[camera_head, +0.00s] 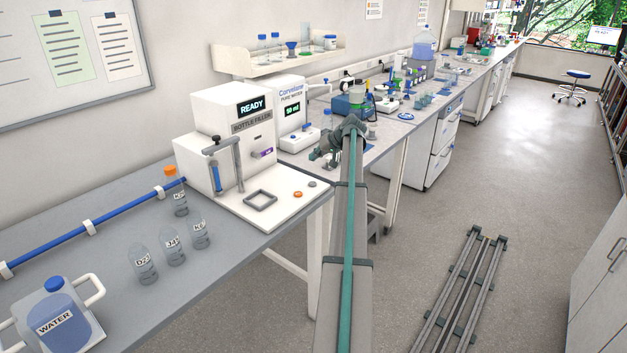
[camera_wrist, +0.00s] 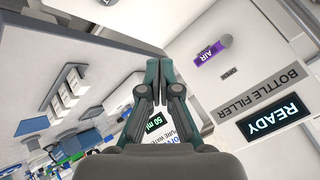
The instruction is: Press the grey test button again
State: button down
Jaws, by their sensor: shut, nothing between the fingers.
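The bottle filler (camera_head: 228,125) is a white machine on the near bench, and its display reads READY. On the right part of its white base are a small orange button (camera_head: 298,194) and, just behind it to the right, a small grey button (camera_head: 312,184). My gripper (camera_head: 322,155) is beyond and above the grey button, apart from it. In the wrist view my gripper (camera_wrist: 158,63) has its fingertips together with nothing between them. The bottle filler's front (camera_wrist: 245,75) fills the right side there. I cannot clearly make out the grey button in that view.
A square grey frame (camera_head: 260,200) lies on the base beside a clamp stand (camera_head: 225,165). Several labelled bottles (camera_head: 145,264) and a water jug (camera_head: 62,318) stand on the near bench. The water dispenser (camera_head: 291,106), reading 50 ml, stands behind the filler. The right-hand floor is mostly clear.

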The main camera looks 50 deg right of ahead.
jog(key=shift+w+a+f, duration=0.1)
dwell(0.4)
jog(key=b, duration=0.2)
send_over(314, 183)
notch_tip(314, 183, down, 8)
jog(key=shift+a+r, duration=0.1)
jog(key=shift+r, duration=0.1)
jog(key=shift+f+b, duration=0.45)
jog(key=shift+f, duration=0.05)
jog(key=shift+f, duration=0.1)
dwell(1.0)
jog(key=shift+f+b, duration=0.35)
jog(key=shift+f+b, duration=0.3)
jog(key=shift+f, duration=0.1)
dwell(0.7)
dwell(0.4)
jog(key=shift+r, duration=0.85)
